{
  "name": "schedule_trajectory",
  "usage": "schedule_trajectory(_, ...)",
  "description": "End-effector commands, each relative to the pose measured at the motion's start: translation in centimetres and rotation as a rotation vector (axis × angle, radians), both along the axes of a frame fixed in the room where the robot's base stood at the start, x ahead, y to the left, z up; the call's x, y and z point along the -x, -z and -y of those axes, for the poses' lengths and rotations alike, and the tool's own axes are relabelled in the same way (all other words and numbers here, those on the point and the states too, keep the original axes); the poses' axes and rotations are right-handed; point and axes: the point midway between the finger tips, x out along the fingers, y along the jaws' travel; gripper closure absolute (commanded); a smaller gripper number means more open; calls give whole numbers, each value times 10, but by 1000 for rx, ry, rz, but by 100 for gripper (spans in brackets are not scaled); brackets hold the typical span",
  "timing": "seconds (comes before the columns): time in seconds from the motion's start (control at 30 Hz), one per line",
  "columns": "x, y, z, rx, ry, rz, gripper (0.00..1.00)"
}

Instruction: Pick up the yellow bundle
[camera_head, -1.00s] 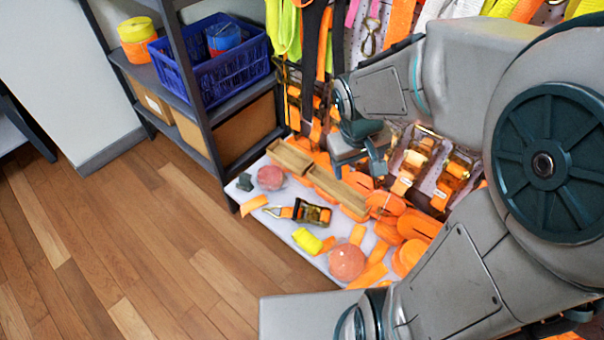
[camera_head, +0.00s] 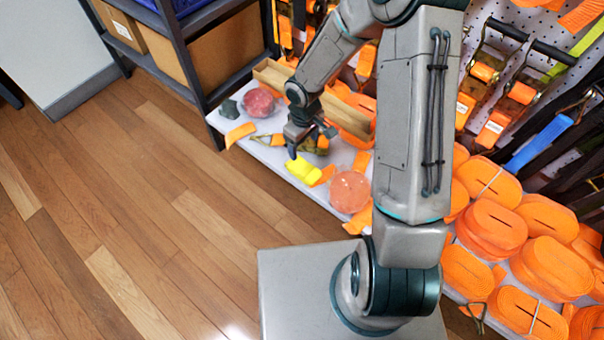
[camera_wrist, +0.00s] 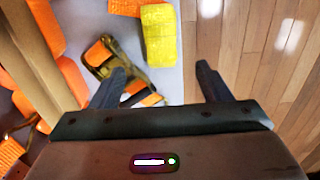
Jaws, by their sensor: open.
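The small yellow bundle (camera_head: 304,172) lies near the front edge of the white shelf board (camera_head: 228,126). In the wrist view the yellow bundle (camera_wrist: 160,38) appears beyond my fingertips, roughly in line with the gap between them. My gripper (camera_head: 311,146) is open over the board beside the bundle and partly covers a ratchet buckle in the head view. In the wrist view my open gripper (camera_wrist: 160,70) has nothing between its fingers. I cannot tell its exact height above the board.
A ratchet buckle (camera_wrist: 108,54) lies close to the left finger in the wrist view. Pinkish balls (camera_head: 350,191) and orange strap pieces lie around the bundle. Stacked orange strap rolls (camera_head: 490,228) are at right. The wooden floor (camera_head: 150,220) in front is clear.

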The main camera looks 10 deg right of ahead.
Motion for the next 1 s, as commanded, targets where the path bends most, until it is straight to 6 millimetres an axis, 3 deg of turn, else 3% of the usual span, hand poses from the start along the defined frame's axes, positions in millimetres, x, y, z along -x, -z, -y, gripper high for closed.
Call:
schedule_trajectory(0.3,1,65,0,0,0,-4,29)
schedule_trajectory(0.67,0,88,-1,1,0,-2,29)
schedule_trajectory(1.0,-2,132,-3,1,0,-3,29)
